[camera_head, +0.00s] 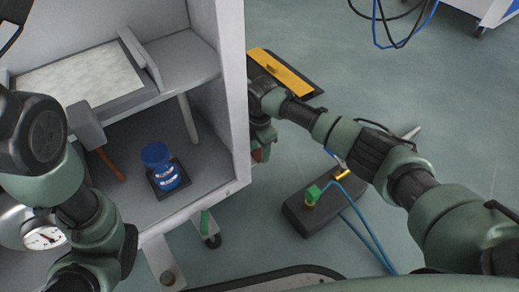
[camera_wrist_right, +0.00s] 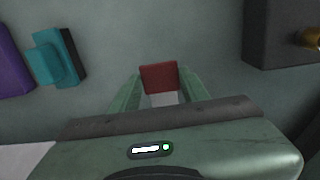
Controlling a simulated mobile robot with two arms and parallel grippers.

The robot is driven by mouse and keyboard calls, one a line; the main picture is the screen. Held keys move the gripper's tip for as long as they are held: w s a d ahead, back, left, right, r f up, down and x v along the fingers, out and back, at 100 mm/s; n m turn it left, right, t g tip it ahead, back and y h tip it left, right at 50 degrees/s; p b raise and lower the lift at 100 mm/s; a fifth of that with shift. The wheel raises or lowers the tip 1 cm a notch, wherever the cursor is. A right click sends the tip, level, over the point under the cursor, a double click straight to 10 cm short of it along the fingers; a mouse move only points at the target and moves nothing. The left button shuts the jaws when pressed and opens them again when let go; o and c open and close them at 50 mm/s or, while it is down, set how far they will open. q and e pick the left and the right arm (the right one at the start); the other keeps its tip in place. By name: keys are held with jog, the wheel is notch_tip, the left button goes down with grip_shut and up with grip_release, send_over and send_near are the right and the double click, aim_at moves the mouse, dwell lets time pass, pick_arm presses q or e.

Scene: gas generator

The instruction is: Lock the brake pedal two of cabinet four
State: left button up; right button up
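The white cabinet (camera_head: 241,90) stands on casters at the left of the head view. A caster (camera_head: 212,240) with a green pedal (camera_head: 205,222) shows under its near edge. A red pedal-like piece (camera_head: 262,154) shows at the cabinet's right side, just below my right gripper (camera_head: 260,148). In the wrist view the red piece (camera_wrist_right: 160,77) lies between the tips of my right gripper's (camera_wrist_right: 160,84) two green fingers, which are apart. I cannot tell whether they touch it. My left arm is at the left of the head view; its gripper does not show.
A dark block (camera_head: 300,218) with a green fitting and blue hoses lies on the floor under my right arm. A yellow-topped dark plate (camera_head: 280,72) lies behind that arm. Inside the cabinet is a blue object (camera_head: 157,155). Teal (camera_wrist_right: 52,58) and purple (camera_wrist_right: 10,62) pieces show in the wrist view.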

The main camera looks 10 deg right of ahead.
jog(key=shift+p, duration=0.35)
grip_shut()
jog(key=shift+d+f+p, duration=0.25)
jog(key=shift+f+p, duration=0.6)
jog(key=shift+p, duration=0.1)
notch_tip(320, 180, down, 3)
jog(key=shift+r, duration=0.1)
jog(key=shift+w+d+f, duration=0.1)
jog(key=shift+d+f, duration=0.05)
jog(key=shift+f, duration=0.25)
jog(key=o, duration=1.4)
grip_release()
jog(key=shift+d, duration=0.1)
jog(key=shift+r, duration=0.1)
